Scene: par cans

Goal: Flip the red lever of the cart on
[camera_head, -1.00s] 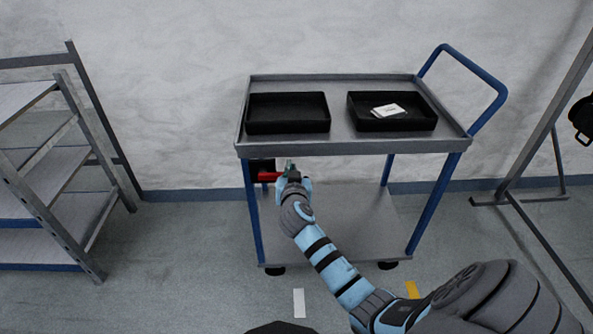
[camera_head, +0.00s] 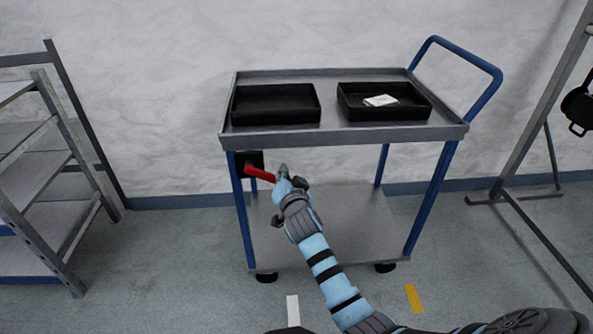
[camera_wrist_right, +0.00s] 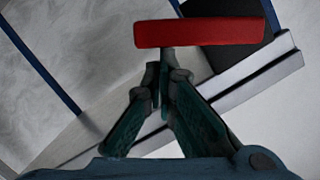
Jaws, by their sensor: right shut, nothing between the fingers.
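The cart (camera_head: 342,135) is grey with blue legs and stands against the wall. Its red lever (camera_head: 260,174) sticks out to the right from a black box (camera_head: 251,158) under the top's left end, and slopes slightly down to the right. My right gripper (camera_head: 281,171) is at the lever's free end, shut and empty. In the right wrist view the red lever (camera_wrist_right: 200,32) lies across the top of the picture, and the shut fingertips (camera_wrist_right: 167,58) are right at its lower edge; I cannot tell whether they touch. My left gripper is not in view.
Two black trays (camera_head: 234,104) (camera_head: 427,116) sit on the cart top, the right one with white cards (camera_head: 380,100). A grey shelf rack (camera_head: 62,170) stands at left. A metal frame (camera_head: 540,110) with a black item (camera_head: 580,108) stands at right. The floor between is mostly clear.

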